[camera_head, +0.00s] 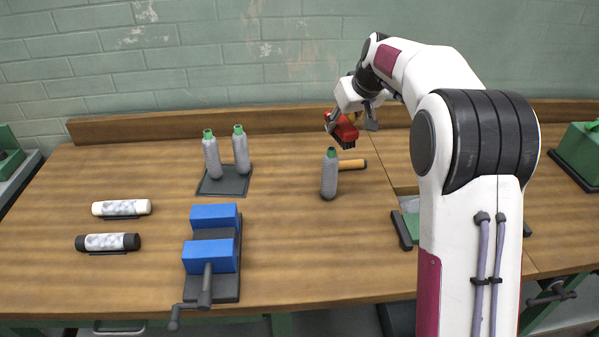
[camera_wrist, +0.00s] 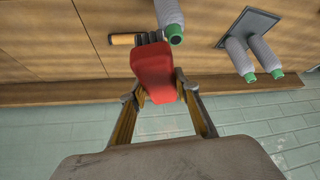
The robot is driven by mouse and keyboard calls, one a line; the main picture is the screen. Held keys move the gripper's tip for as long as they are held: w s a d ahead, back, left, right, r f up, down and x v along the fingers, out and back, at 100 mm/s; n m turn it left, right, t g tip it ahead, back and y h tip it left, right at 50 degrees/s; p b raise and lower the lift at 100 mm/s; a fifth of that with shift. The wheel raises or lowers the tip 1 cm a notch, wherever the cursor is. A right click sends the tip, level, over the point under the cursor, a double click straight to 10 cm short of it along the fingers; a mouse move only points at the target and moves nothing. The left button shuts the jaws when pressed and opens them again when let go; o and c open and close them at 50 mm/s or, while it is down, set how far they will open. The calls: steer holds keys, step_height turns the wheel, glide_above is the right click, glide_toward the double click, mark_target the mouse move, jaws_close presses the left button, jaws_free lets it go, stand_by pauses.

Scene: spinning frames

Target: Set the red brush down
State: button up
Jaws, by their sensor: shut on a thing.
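The red brush (camera_head: 343,131) is held in my gripper (camera_head: 350,124) above the back of the wooden table, with its dark bristles facing down. In the wrist view my gripper (camera_wrist: 160,98) is shut on the red brush (camera_wrist: 152,72), one finger on each side. The brush is in the air, over the area behind a grey bobbin with a green tip (camera_head: 329,174) and an orange-brown cylinder (camera_head: 352,164).
Two more bobbins (camera_head: 212,155) stand on a dark plate (camera_head: 226,183). A blue vise-like block (camera_head: 212,250) with a crank is at front centre-left. White (camera_head: 121,208) and black (camera_head: 108,242) rollers lie left. A wooden ledge (camera_head: 200,121) runs along the back. The table between plate and lone bobbin is clear.

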mark_target(326, 112)
steer(key=shift+w+a+n, duration=0.15)
steer(key=shift+w+a, duration=0.25)
steer(key=shift+w, duration=0.3)
steer(key=shift+w+a+n, duration=0.15)
steer(key=shift+w+a, duration=0.2)
steer(key=shift+w, duration=0.35)
steer(key=shift+y, duration=0.3)
steer(key=w+a+f, duration=0.1)
steer(key=w+a, duration=0.1)
steer(key=w, duration=0.1)
steer(key=shift+a+f, duration=0.15)
steer(key=shift+f, duration=0.2)
steer(key=w+a+f, duration=0.3)
steer(key=a+f, duration=0.3)
steer(key=shift+n, duration=0.3)
steer(key=shift+f, duration=0.25)
steer(key=shift+f, duration=3)
steer(key=shift+f, duration=1.85)
